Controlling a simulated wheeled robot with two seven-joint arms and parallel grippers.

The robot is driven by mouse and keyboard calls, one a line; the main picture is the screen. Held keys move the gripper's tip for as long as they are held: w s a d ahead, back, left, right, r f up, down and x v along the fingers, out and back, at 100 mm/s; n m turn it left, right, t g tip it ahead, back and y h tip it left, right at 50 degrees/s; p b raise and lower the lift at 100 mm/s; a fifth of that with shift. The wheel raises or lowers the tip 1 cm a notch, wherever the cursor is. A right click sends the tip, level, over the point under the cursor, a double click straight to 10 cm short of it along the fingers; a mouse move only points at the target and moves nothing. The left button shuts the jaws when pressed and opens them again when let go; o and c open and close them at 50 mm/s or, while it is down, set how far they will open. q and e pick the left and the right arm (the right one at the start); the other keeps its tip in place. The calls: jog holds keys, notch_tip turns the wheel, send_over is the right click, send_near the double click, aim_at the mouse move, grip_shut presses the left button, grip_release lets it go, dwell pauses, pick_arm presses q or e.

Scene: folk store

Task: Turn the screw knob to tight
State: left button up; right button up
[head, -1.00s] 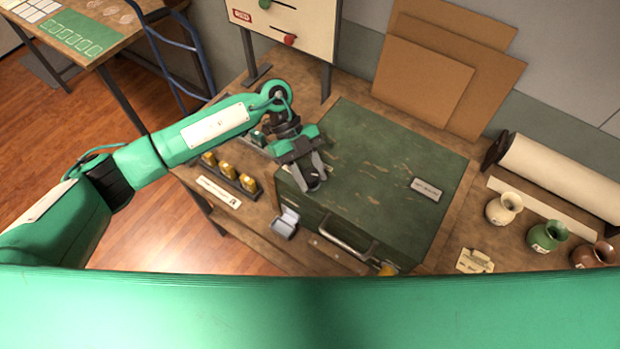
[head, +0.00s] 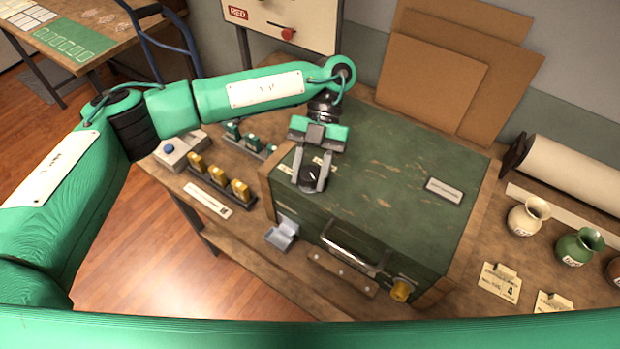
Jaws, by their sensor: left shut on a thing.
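The dark round screw knob (head: 312,178) with a pale mark sits on top of the worn green box (head: 390,190), near its left front corner. My left gripper (head: 314,184) is over it, one finger on each side, shut on the knob. The fingers and palm hide part of the knob. Small pale labels (head: 286,169) lie beside the knob on the box top; their words are too small to read. My right gripper is not in view.
Yellow blocks (head: 218,178) and green-topped pieces (head: 252,142) stand left of the box. Vases (head: 578,246) stand at right. Boards (head: 430,80) lean behind.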

pick_arm(q)
jog(key=m+t+y+b, duration=0.1)
jog(key=m+y, duration=0.1)
jog(key=m, duration=0.1)
jog(key=m+t+y+b, duration=0.1)
jog(key=m, duration=0.1)
jog(key=shift+f+m+y, duration=0.1)
jog(key=shift+m+y, duration=0.3)
jog(key=m+t+y+b, duration=0.2)
jog(key=m+t+b, duration=0.1)
jog(key=m+t, duration=0.1)
jog(key=shift+m, duration=0.6)
jog(key=shift+m+t+b, duration=0.3)
jog(key=shift+m+b, duration=0.1)
jog(key=shift+m+t+b, duration=0.9)
jog(key=shift+m+t, duration=0.1)
jog(key=shift+m, duration=0.3)
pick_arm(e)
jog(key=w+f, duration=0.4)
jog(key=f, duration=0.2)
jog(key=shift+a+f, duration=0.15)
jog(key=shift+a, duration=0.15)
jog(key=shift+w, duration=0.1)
pick_arm(q)
jog(key=o, duration=1)
